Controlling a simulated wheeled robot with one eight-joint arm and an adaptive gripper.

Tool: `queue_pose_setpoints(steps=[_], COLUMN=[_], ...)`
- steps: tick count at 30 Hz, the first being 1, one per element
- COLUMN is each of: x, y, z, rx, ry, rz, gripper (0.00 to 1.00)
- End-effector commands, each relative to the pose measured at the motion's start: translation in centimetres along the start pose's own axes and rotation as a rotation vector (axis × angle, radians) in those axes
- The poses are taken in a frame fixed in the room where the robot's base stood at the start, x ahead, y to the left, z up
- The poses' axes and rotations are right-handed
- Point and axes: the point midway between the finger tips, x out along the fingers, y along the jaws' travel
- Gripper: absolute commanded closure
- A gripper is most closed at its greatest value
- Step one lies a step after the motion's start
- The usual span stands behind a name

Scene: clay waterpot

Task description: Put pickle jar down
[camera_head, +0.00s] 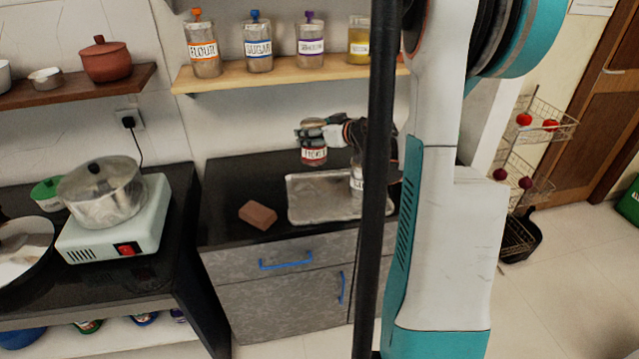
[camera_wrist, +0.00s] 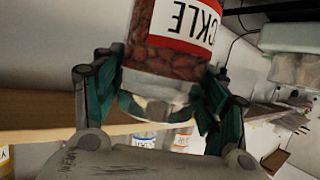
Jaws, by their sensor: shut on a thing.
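The pickle jar (camera_head: 314,154) has a red-and-white label, and reddish-brown contents show through it in the wrist view (camera_wrist: 168,58). It is upright in the head view, over the back of the black counter (camera_head: 238,172). My gripper (camera_head: 322,131) is shut around the jar's top, near its lid. In the wrist view the fingers of my gripper (camera_wrist: 165,98) press on both sides of the jar's lid end, and the label reads upside down. I cannot tell whether the jar's base touches the counter.
A metal tray (camera_head: 305,217) lies right of a brown block (camera_head: 258,215), with a labelled jar (camera_head: 357,178) at its right, partly behind a black pole. A wooden shelf (camera_head: 280,77) with several jars is above. A pot (camera_head: 103,188) sits on the stove at left.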

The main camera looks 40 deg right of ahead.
Motion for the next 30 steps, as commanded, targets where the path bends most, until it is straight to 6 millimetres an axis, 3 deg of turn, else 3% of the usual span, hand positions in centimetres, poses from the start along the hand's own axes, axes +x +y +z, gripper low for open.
queue_pose_setpoints(steps=[3,12,23,30], x=[1.3,3.6,4.5,5.8], y=[0.0,0.0,-0.1,0.0], z=[3.0,8.7,10.9,13.9], rx=[0.001,0.001,0.000,0.000], ry=[0.001,0.001,0.001,0.001], rz=[0.000,0.000,0.000,0.000], gripper=[0.80,0.80,0.80,0.80])
